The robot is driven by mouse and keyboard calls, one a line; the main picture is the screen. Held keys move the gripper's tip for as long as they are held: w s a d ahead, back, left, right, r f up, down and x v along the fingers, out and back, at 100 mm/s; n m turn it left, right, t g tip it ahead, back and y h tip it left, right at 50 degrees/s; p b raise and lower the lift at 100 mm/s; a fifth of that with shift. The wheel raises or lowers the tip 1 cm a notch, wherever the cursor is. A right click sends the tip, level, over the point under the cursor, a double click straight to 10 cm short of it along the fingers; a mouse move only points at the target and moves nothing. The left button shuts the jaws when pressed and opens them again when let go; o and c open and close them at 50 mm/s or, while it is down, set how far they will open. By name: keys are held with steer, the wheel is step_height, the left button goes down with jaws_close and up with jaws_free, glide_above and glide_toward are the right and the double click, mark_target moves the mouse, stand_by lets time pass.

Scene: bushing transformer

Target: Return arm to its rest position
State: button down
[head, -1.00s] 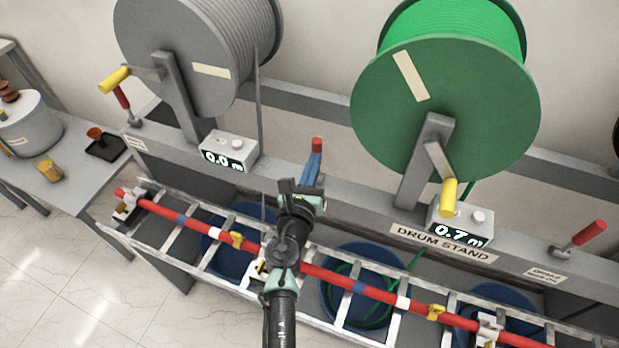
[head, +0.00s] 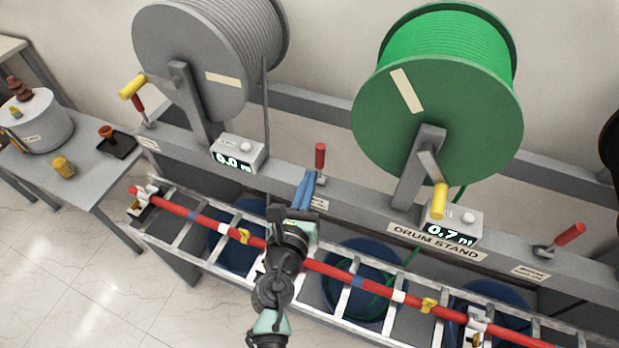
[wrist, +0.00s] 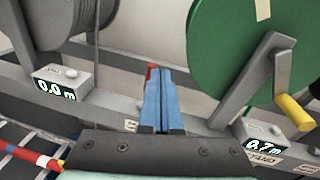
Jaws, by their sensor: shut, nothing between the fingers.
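My gripper (head: 306,190) is in the middle of the head view, its blue fingers pointing at the drum stand (head: 380,205) between the two drums. In the wrist view the blue fingers (wrist: 161,98) lie together, shut and empty. A red lever handle (head: 320,155) stands just beyond the fingertips in the head view. In the wrist view it is partly hidden behind the fingers (wrist: 151,72). I cannot tell whether the fingers touch it. My arm reaches in from the bottom, over the ladder-like rack.
A grey drum (head: 200,60) and a green drum (head: 437,110) stand behind, with counters reading 0.0 m (head: 238,153) and 0.7 m (head: 452,222). A red pole (head: 335,273) lies along the rack (head: 185,236) above blue bins. A side table (head: 85,180) holds a grey canister (head: 38,122).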

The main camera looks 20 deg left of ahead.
steer(key=shift+s+r, duration=0.1)
steer(key=shift+s, duration=0.1)
steer(key=w+d+r+m+t+h+b, duration=0.2)
steer(key=d+r+m+b, duration=0.25)
steer(key=r+m, duration=0.6)
steer(key=w+d+r+m+t+h+b, duration=0.25)
steer(key=d+r+m, duration=0.25)
steer(key=r+m, duration=0.6)
steer(key=s+d+r+m+t+y+b, duration=0.1)
steer(key=s+d+r+m+t+b, duration=0.1)
steer(key=s+r+m, duration=0.6)
steer(key=s+d+r+m+t+y+b, duration=0.1)
steer(key=s+d+r+m+t+b, duration=0.2)
steer(key=s+r+m, duration=0.5)
step_height(320, 180, up, 5)
steer(key=shift+s+f+m+t+y+b, duration=0.15)
steer(key=shift+m+t+y+b, duration=0.3)
steer(key=shift+b, duration=0.55)
